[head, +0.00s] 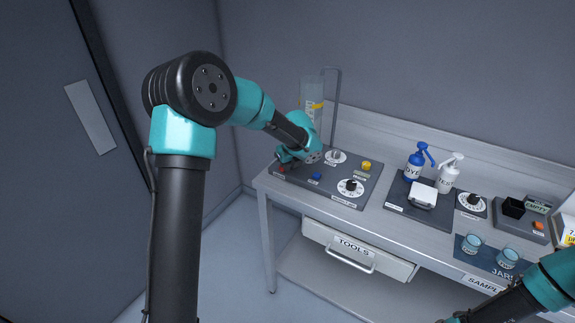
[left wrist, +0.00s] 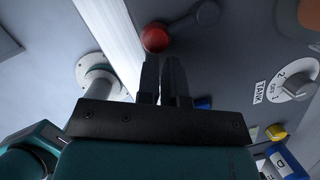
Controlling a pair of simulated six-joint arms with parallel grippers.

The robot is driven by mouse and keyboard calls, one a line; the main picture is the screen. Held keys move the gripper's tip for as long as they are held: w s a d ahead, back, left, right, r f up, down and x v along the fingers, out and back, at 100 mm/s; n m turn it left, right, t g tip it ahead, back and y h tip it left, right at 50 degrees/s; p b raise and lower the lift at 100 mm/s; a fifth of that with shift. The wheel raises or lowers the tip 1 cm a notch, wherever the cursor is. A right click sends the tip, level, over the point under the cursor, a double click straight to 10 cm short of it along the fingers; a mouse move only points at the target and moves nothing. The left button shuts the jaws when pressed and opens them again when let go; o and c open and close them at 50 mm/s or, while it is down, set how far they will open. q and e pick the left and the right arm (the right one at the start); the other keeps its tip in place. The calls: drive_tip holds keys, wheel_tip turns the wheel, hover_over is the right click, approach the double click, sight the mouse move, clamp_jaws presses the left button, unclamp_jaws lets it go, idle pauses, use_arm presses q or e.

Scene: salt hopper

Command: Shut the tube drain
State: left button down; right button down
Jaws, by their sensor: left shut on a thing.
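A clear upright tube (head: 311,92) with a yellow marker stands at the back of the dark panel (head: 343,198) at the bench's left end. A lever with a red ball knob (left wrist: 155,38) and a grey arm shows in the left wrist view; the red also shows in the head view (head: 281,169). My left gripper (left wrist: 163,62) is shut at the red knob, its fingertips against the knob's near side. In the head view, my left gripper (head: 284,156) is at the panel's left edge, and my arm partly hides the tube's base.
A white dial (head: 351,187), a blue button (head: 316,176) and a yellow knob (head: 366,165) are on the same panel. My right arm (head: 547,285) enters at bottom right.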

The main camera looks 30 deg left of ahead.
use_arm(q)
drive_tip(key=shift+s+d+f, duration=0.15)
drive_tip(key=shift+s+d, duration=0.2)
drive_tip(key=shift+d, duration=0.3)
drive_tip(key=shift+s+d+r, duration=0.2)
drive_tip(key=shift+s+d, duration=0.15)
drive_tip(key=shift+d, duration=0.15)
drive_tip(key=shift+s+d+r, duration=0.2)
drive_tip(key=shift+s+d, duration=0.15)
drive_tip(key=shift+d, duration=0.15)
drive_tip(key=v, duration=1)
drive_tip(key=shift+r, duration=0.15)
drive_tip(key=w+d+n, duration=0.1)
drive_tip(key=n, duration=0.1)
drive_tip(key=w+d+n+g, duration=0.1)
drive_tip(key=w+n, duration=0.1)
drive_tip(key=w+n+g, duration=0.1)
drive_tip(key=w+n, duration=0.1)
drive_tip(key=n, duration=0.1)
drive_tip(key=shift+d+y, duration=0.3)
drive_tip(key=shift+d, duration=0.1)
